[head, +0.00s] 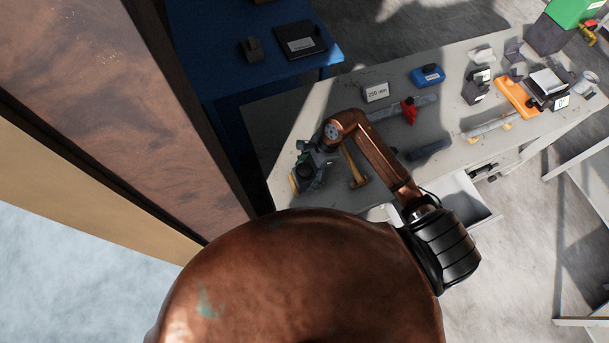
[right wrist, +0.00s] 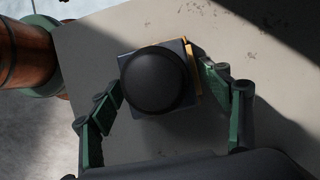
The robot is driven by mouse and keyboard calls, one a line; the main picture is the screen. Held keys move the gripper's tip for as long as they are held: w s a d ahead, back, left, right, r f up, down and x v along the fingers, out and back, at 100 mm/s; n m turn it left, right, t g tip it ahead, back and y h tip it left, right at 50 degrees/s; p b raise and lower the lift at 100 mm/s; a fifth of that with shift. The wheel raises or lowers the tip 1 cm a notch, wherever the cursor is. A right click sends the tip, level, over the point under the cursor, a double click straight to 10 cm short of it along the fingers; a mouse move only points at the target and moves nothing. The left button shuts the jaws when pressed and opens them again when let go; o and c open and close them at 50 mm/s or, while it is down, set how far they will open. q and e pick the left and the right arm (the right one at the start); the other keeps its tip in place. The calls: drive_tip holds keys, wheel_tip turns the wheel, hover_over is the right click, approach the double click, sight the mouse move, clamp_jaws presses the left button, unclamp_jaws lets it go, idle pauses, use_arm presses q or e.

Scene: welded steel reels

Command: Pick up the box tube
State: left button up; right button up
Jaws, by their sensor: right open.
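The right gripper (head: 308,172) is over the left end of the grey bench in the head view. In the right wrist view the right gripper (right wrist: 163,84) is open, its green fingers on either side of a square block (right wrist: 127,68) with a dark round top and an orange strip along one side. Whether the fingers touch the block is unclear. A dark grey bar (head: 430,150), possibly the box tube, lies to the right of the arm on the bench; I cannot tell for sure which piece is the box tube. My left gripper is not in view.
On the grey bench (head: 266,128) are a long bar with a red clamp (head: 409,112), a 250 mm sign (head: 376,92), a blue box (head: 427,76), and an orange tool (head: 517,97). A brown-handled tool (head: 356,172) lies beside the gripper. A drawer (head: 470,200) stands open.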

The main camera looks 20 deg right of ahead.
drive_tip(key=shift+x, duration=0.85)
drive_tip(key=shift+r, duration=0.1)
drive_tip(key=c, duration=1.9)
